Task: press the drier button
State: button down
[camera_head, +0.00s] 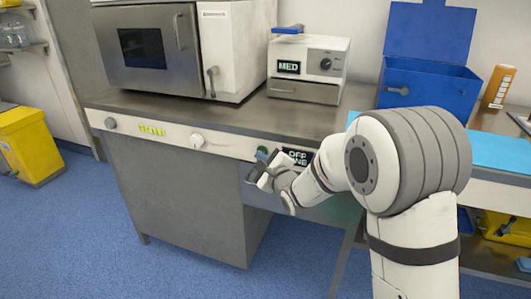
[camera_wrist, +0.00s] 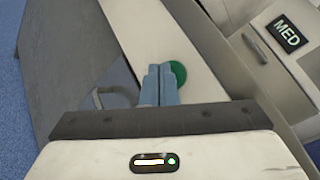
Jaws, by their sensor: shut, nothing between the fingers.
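A round green button (camera_wrist: 179,73) sits on the white front panel (camera_wrist: 150,25) in the wrist view. In the head view the green button (camera_head: 262,151) is on the white strip along the counter's front edge, left of a small dark display (camera_head: 300,156) partly hidden by my arm. My gripper (camera_head: 255,171) is shut and empty, just in front of the panel. In the wrist view the closed blue-grey fingertips (camera_wrist: 160,67) overlap the button's left side. I cannot tell whether they touch it.
A drawer handle (camera_wrist: 97,97) lies left of my fingers in the wrist view. On the counter stand a large oven-like machine (camera_head: 200,20), a smaller box marked MED (camera_head: 325,62) and an open blue box (camera_head: 430,85). A yellow bin (camera_head: 28,145) stands far left.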

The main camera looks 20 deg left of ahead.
jog(key=shift+w, duration=0.4)
dwell(0.4)
jog(key=shift+s, duration=0.8)
jog(key=shift+s, duration=0.15)
jog(key=s+b, duration=0.1)
jog(key=s, duration=0.3)
jog(key=shift+s+a+b, duration=0.2)
jog(key=shift+s+b, duration=0.15)
jog(key=shift+b, duration=0.05)
dwell(0.4)
